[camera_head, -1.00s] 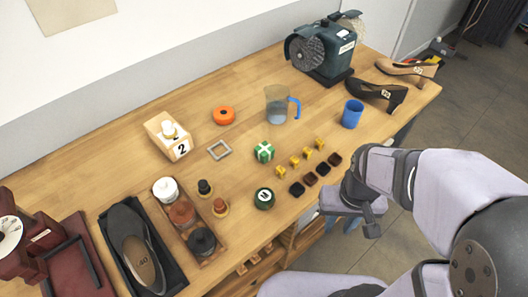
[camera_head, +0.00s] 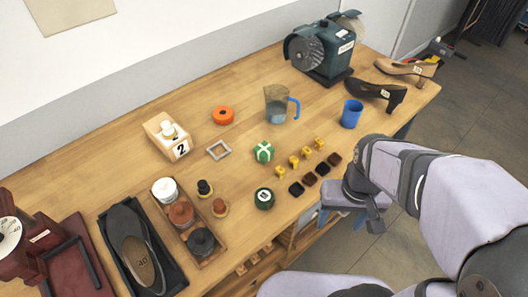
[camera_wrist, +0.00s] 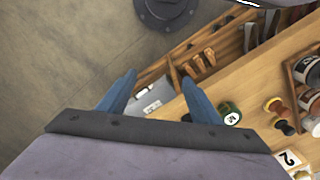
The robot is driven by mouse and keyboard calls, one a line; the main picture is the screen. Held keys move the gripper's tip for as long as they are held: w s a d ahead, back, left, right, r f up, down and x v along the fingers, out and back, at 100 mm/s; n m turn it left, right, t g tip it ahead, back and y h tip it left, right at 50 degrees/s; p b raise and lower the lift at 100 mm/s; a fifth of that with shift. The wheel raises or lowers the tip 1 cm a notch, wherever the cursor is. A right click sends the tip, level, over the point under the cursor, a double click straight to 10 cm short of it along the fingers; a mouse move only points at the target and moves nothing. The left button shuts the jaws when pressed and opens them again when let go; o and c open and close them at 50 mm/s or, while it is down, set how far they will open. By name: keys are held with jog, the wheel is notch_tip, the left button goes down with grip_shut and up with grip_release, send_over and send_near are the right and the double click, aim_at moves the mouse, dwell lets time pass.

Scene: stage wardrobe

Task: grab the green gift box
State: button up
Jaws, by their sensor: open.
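The green gift box (camera_head: 263,152) is a small cube with a white ribbon. It sits upright on the middle of the wooden table in the head view. My gripper (camera_head: 340,220) is off the table's front edge, to the right of and nearer than the box, clearly apart from it. Its blue fingers point down. In the wrist view my gripper (camera_wrist: 158,88) is open, with nothing between the fingers. I cannot make out the gift box in the wrist view.
A round green tin (camera_head: 264,199) stands in front of the box. Yellow pieces (camera_head: 294,162) and dark little cups (camera_head: 310,179) lie to its right. Shelving (camera_wrist: 197,62) is under the table edge.

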jog(key=w+a+n+h+b, duration=0.2)
jog(key=w+n+b, duration=0.1)
jog(key=w+n, duration=0.1)
jog(key=w+a+n+t+h+b, duration=0.1)
jog(key=w+a+n+h+b, duration=0.1)
jog(key=n, duration=0.5)
jog(key=w+a+n+t+h+b, duration=0.1)
jog(key=w+a+n+h+b, duration=0.2)
jog(key=w+n+b, duration=0.2)
jog(key=shift+w+a+f+n, duration=0.15)
jog(key=shift+w+n, duration=0.15)
jog(key=shift+w, duration=0.55)
jog(key=shift+w+a+f+n, duration=0.1)
jog(key=shift+w+n, duration=0.2)
jog(key=shift+w, duration=0.55)
jog(key=w+a+r+n+t+h+b, duration=0.1)
jog(key=w+a+n+t+b, duration=0.25)
jog(key=a, duration=0.55)
jog(key=w+a+r+n+t+h+b, duration=0.1)
jog(key=a+r+n+t+b, duration=0.15)
jog(key=a+n+t, duration=0.4)
jog(key=g, duration=0.2)
send_near(261, 150)
jog(key=x, duration=0.3)
jog(key=shift+w+r, duration=0.2)
jog(key=shift+w, duration=0.1)
jog(key=shift+d+f, duration=0.1)
jog(key=shift+f, duration=0.15)
jog(key=shift+p+x, duration=0.5)
jog(key=shift+x, duration=3.15)
